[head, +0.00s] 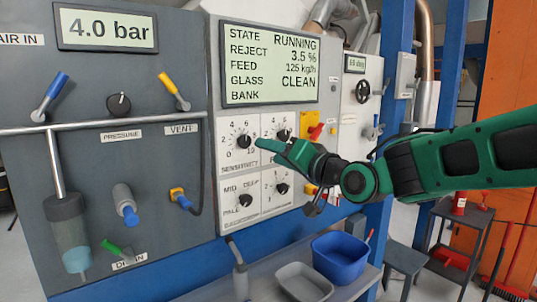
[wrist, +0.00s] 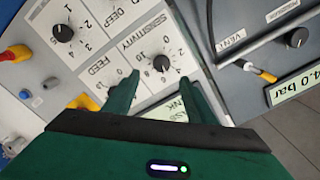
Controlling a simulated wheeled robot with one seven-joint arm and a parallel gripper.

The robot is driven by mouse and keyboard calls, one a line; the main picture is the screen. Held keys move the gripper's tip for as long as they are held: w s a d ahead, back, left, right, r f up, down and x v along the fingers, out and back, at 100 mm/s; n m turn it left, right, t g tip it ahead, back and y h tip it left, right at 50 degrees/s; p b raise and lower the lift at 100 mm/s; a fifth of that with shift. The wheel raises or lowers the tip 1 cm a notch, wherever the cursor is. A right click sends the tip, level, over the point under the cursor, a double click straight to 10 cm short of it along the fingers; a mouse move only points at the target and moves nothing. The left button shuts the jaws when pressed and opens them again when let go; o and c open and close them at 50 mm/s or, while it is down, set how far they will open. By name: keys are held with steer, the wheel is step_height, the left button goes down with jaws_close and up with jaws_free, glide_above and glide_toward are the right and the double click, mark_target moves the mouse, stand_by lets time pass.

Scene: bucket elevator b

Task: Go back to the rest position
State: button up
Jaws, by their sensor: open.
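My gripper (head: 268,147) is at the control panel in the head view, its fingertips just right of the black SENSITIVITY knob (head: 243,141). In the wrist view my gripper (wrist: 162,80) is open with nothing held. The SENSITIVITY knob (wrist: 161,63) shows between and beyond the two green fingertips. I cannot tell how far the fingertips are from the panel face. The FEED knob (head: 283,134) is partly behind my gripper in the head view. My green and black arm reaches in from the right.
A grey air panel (head: 150,75) with levers and a hose stands left. The status display (head: 270,63) reads RUNNING and CLEAN. A blue bin (head: 340,260) and a grey tray (head: 303,283) sit on a bench below. A blue post (head: 397,60) stands behind my arm.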

steer(key=s+d+f+m+g+h, duration=0.1)
steer(key=s+d+f+g+h, duration=0.3)
steer(key=d+f, duration=0.7)
steer(key=s+d+f+m+g+h, duration=0.15)
steer(key=s+d+f+h, duration=0.45)
steer(key=d, duration=0.8)
steer(key=s+d+f+g, duration=0.3)
steer(key=s, duration=0.6)
steer(key=s+d+f+m+g, duration=0.1)
steer(key=s+d+f+g, duration=0.2)
steer(key=s, duration=0.6)
steer(key=s+d+f+m+g, duration=0.1)
steer(key=s+d+f+g, duration=0.2)
steer(key=s, duration=0.6)
steer(key=shift+d+f+g, duration=0.35)
steer(key=shift+d+f, duration=0.25)
steer(key=shift+d, duration=0.3)
steer(key=shift+w, duration=0.1)
steer(key=shift+w+f, duration=0.25)
steer(key=shift+w, duration=0.35)
